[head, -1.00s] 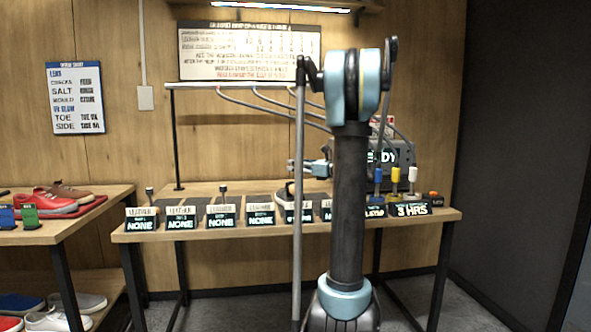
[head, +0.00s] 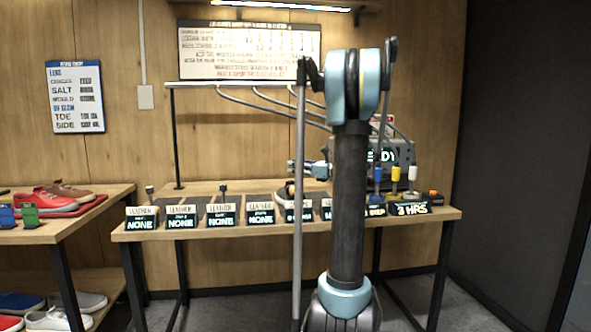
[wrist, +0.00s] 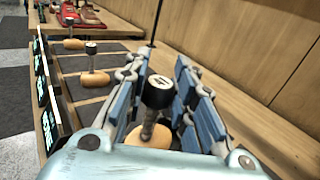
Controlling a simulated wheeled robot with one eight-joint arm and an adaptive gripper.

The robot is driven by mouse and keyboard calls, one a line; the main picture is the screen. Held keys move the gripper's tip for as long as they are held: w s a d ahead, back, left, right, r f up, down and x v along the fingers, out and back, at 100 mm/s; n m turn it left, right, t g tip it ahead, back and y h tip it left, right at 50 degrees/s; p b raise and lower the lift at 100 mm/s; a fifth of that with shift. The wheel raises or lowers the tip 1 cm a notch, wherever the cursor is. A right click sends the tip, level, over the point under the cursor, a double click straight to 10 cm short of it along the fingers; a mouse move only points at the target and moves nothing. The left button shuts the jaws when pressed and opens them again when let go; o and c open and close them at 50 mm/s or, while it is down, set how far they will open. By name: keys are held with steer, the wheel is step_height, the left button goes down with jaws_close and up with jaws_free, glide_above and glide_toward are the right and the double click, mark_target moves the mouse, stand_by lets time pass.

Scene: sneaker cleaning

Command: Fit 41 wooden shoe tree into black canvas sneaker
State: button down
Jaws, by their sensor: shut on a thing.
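My gripper (wrist: 157,95) is shut on a wooden shoe tree, with its blue-padded fingers on either side of the black knob (wrist: 158,91). Below the knob are a metal stem and a rounded light-wood block (wrist: 147,136). The knob's pale mark is too small to read. In the head view my gripper (head: 312,170) is low over the bench, partly behind my own arm. A dark shoe with a pale edge (head: 283,197) lies just below it; I cannot tell whether it is the black canvas sneaker, or whether the block touches it.
Two more knobbed shoe trees (wrist: 95,79) (wrist: 74,45) stand on dark mats along the bench (head: 190,188). Several signs (head: 180,222) line its front edge. Coloured bottles (head: 396,175) and a dark machine stand at the right. Red shoes (head: 48,202) sit on the left table.

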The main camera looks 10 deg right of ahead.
mark_target(296, 186)
steer(key=shift+f, duration=2.5)
steer(key=c, duration=1.3)
jaws_free()
steer(key=v, duration=1.2)
steer(key=shift+f, duration=0.1)
